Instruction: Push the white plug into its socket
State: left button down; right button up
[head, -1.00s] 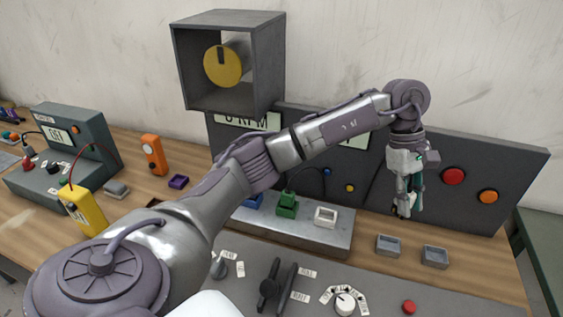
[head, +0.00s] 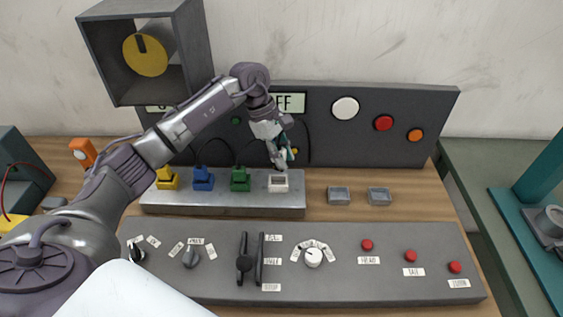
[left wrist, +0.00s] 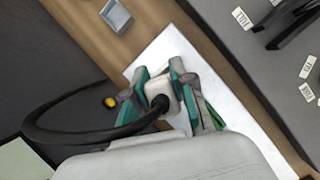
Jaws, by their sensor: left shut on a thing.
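My left gripper (head: 281,163) points down just above and behind the white socket (head: 278,183) at the right end of the metal socket strip. In the left wrist view its fingers (left wrist: 160,92) are shut on the white plug (left wrist: 158,91), which has a thick black cable (left wrist: 85,132). In the head view the fingers mostly hide the plug. The opening of the white socket shows in the head view, and the plug looks apart from it. In the wrist view the fingers and plug hide the socket. My right gripper is not in view.
Yellow (head: 167,179), blue (head: 203,179) and green (head: 240,180) plugs sit in sockets to the left on the strip (head: 222,208). Two grey trays (head: 339,195) (head: 379,196) lie to the right. A dark upright panel (head: 400,130) stands behind; a control panel (head: 320,280) lies in front.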

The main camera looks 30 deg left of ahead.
pick_arm(q)
notch_tip(320, 180, down, 4)
jog(key=shift+r+p, duration=0.25)
jog(key=shift+p, duration=0.7)
jog(key=shift+f, duration=0.3)
jog(key=shift+a, duration=0.1)
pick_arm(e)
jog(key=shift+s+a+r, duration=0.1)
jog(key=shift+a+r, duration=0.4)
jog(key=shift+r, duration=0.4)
pick_arm(q)
jog(key=shift+f, duration=0.15)
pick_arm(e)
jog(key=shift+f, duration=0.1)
pick_arm(q)
jog(key=shift+f+b, duration=0.3)
jog(key=shift+b, duration=0.3)
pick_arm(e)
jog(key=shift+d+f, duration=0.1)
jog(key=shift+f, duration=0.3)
pick_arm(q)
jog(key=c, duration=1)
grip_release()
jog(key=shift+o, duration=0.2)
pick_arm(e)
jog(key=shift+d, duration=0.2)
pick_arm(q)
jog(key=shift+r, duration=0.15)
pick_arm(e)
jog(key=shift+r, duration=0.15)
